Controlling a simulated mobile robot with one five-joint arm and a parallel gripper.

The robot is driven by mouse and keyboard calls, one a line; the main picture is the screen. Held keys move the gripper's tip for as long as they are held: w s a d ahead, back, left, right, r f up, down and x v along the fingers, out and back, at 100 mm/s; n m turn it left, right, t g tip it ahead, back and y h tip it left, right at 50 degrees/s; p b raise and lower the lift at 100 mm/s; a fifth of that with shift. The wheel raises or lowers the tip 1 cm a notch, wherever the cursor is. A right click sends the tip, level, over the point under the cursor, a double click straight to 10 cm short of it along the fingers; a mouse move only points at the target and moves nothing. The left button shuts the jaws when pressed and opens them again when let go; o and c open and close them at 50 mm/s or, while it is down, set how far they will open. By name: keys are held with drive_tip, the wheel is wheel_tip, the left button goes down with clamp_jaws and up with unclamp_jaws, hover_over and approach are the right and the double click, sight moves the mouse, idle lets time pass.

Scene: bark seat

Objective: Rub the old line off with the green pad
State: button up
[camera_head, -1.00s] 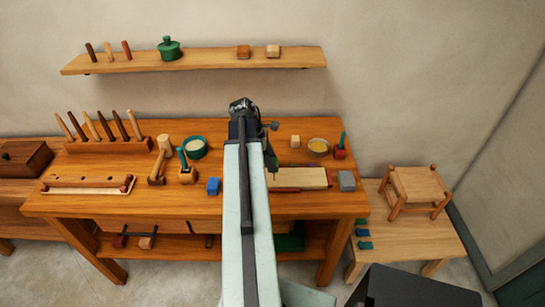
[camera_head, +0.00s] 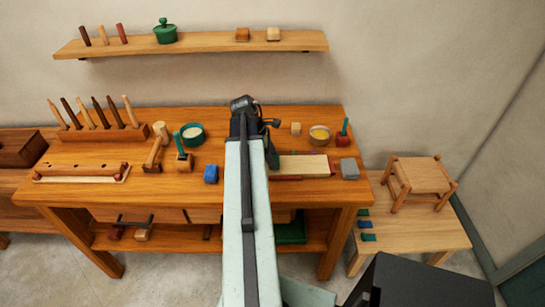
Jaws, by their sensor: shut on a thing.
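A pale wooden board (camera_head: 302,165) lies on the workbench, right of my arm. Dark red pieces show along its front edge and right end. No line on it can be made out at this size. My gripper (camera_head: 271,157) is at the left end of the board, partly behind my own arm. It is shut on a small dark green thing, which looks like the green pad; little of it shows. I cannot tell whether it touches the board.
Behind are a bowl (camera_head: 319,135) and a red-based green-handled tool (camera_head: 343,133). A small stool (camera_head: 420,175) and several small coloured pieces (camera_head: 367,237) are on the low bench.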

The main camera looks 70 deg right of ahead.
drive_tip(key=shift+f+b, duration=0.55)
drive_tip(key=shift+b, duration=0.05)
idle(0.4)
drive_tip(key=shift+w+d+r, duration=0.1)
drive_tip(key=shift+w+d, duration=0.2)
drive_tip(key=shift+d, duration=0.4)
drive_tip(key=shift+w+d, duration=0.25)
drive_tip(key=shift+d, duration=0.45)
drive_tip(key=shift+s+a, duration=0.3)
drive_tip(key=shift+a, duration=0.45)
drive_tip(key=shift+s+a, duration=0.25)
drive_tip(key=shift+a, duration=0.5)
drive_tip(key=shift+w+d, duration=0.3)
drive_tip(key=shift+d, duration=0.45)
drive_tip(key=shift+w+d, duration=0.25)
drive_tip(key=shift+d, duration=0.5)
drive_tip(key=shift+s+a+f, duration=0.1)
drive_tip(key=shift+s+a, duration=0.2)
drive_tip(key=shift+a, duration=0.45)
drive_tip(key=shift+s+a+f, duration=0.1)
drive_tip(key=shift+s+a, duration=0.15)
drive_tip(key=shift+a, duration=0.5)
